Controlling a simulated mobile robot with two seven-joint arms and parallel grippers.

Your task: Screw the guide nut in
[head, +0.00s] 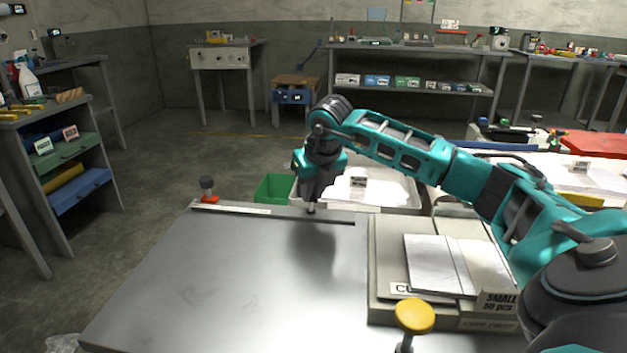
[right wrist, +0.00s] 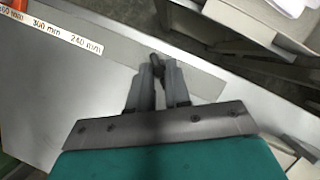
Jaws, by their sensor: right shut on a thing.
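My right gripper (head: 311,207) points down at the far edge of the metal table (head: 220,285). In the right wrist view its two grey fingers (right wrist: 158,80) are shut on a small dark knob-like part, which looks like the guide nut (right wrist: 157,65). The nut sits over the flat grey guide strip (right wrist: 110,50) along the table's far edge. I cannot tell whether its thread is engaged. The strip's scale label (right wrist: 50,30) reads 300 mm and 240 mm. My left gripper is not in view.
A dark knob on an orange base (head: 207,189) stands at the far left corner. A yellow-topped knob (head: 415,316) is at the near edge. A green bin (head: 273,188) stands behind. The table's left part is clear.

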